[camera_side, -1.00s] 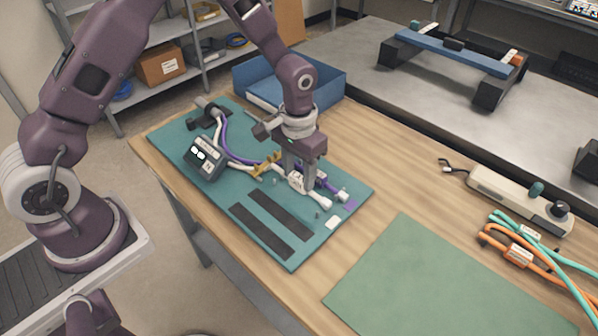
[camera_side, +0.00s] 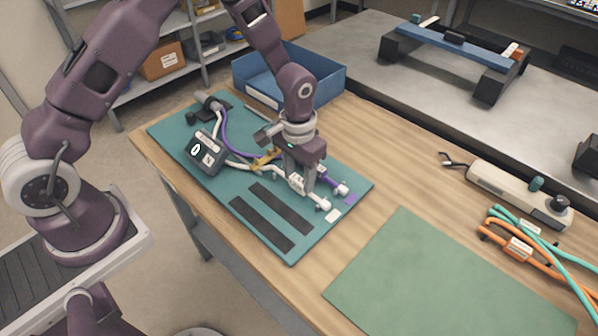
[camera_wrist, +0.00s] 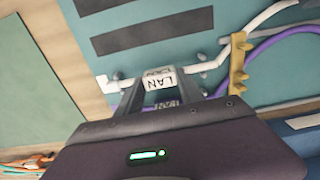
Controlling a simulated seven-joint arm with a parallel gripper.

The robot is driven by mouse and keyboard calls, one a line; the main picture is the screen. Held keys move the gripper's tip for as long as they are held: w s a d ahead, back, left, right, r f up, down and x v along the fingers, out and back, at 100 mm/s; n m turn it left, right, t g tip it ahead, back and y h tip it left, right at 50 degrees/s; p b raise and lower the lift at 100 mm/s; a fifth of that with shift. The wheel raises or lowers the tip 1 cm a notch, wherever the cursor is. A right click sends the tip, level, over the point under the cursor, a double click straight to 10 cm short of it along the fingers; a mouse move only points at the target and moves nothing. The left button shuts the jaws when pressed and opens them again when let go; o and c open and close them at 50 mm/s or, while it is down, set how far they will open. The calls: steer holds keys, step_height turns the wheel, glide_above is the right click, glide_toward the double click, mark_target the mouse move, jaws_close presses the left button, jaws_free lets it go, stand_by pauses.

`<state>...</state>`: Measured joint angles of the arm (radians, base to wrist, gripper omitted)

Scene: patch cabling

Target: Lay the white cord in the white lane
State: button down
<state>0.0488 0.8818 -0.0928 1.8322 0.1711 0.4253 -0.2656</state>
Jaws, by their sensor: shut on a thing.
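The white cord (camera_side: 318,201) runs across the teal board (camera_side: 225,200), and its plug end points toward a small white patch (camera_side: 333,215) near the board's right edge. My gripper (camera_side: 298,184) is shut on the white cord at its white LAN label; the wrist view shows the fingers (camera_wrist: 160,92) on either side of the label (camera_wrist: 160,80). The purple cord (camera_side: 226,139) lies beside it, its end near a purple patch (camera_side: 351,200). A yellow comb-like clip (camera_wrist: 238,65) stands where the white cord (camera_wrist: 275,20) bends. The fingers hide part of both cords.
Two dark strips (camera_side: 280,207) lie on the board in front of the cord. A grey display box (camera_side: 205,153) stands at the board's left. A blue bin (camera_side: 325,72) is behind my gripper. A green mat (camera_side: 440,275) lies empty at the front right.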

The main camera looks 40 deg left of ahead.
steer(key=shift+f, duration=0.25)
steer(key=c, duration=0.7)
jaws_free()
steer(key=shift+o, duration=0.2)
steer(key=shift+r, duration=0.1)
step_height(320, 180, up, 7)
steer(key=shift+f, duration=0.1)
